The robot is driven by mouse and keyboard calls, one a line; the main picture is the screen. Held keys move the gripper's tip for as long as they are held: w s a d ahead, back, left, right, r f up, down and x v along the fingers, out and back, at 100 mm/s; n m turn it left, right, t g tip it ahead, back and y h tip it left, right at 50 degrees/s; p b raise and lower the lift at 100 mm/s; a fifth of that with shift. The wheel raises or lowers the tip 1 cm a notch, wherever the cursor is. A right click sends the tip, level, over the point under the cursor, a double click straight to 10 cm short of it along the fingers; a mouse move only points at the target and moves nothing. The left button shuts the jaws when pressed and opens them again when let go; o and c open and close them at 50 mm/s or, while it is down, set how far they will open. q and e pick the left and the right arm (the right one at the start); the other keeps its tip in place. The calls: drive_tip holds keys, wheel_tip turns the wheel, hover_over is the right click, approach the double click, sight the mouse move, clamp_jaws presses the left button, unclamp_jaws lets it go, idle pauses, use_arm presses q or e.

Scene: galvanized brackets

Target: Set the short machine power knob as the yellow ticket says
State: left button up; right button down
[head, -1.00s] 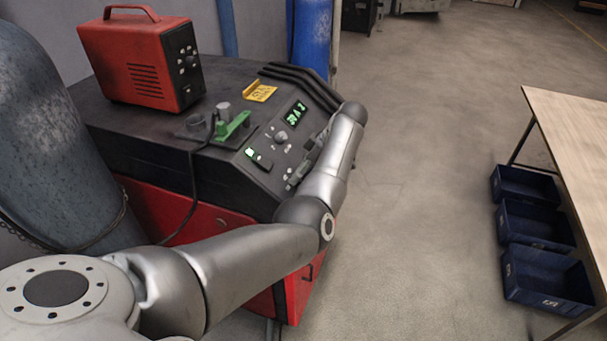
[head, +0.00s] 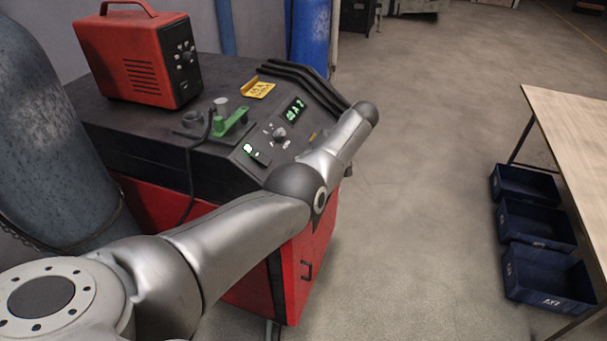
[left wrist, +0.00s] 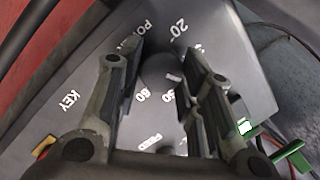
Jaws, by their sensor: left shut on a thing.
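The machine (head: 205,75) is a low cabinet with a black top, red sides and a sloped control panel. The yellow ticket (head: 258,89) lies on its top; its writing is too small to read. In the left wrist view, the dark round power knob (left wrist: 158,72) sits on a panel printed with POWER and numbers such as 20 and 80. My left gripper (left wrist: 162,66) is shut on this knob, one finger on each side, partly covering the dial. In the head view my left forearm hides the gripper and knob. My right gripper is not in view.
A green digital display (head: 294,110) and another knob (head: 279,133) are on the panel. A red box unit (head: 140,60) and a green clamp (head: 232,122) stand on top. A grey cylinder (head: 60,140) is at left. Blue bins (head: 545,275) stand by a table (head: 570,120); the floor between is clear.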

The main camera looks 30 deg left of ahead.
use_arm(q)
drive_tip(key=shift+m, duration=0.5)
drive_tip(key=o, duration=1)
drive_tip(key=shift+d, duration=0.1)
drive_tip(key=shift+o, duration=0.2)
wheel_tip(320, 180, up, 10)
drive_tip(key=shift+w, duration=0.1)
idle(0.5)
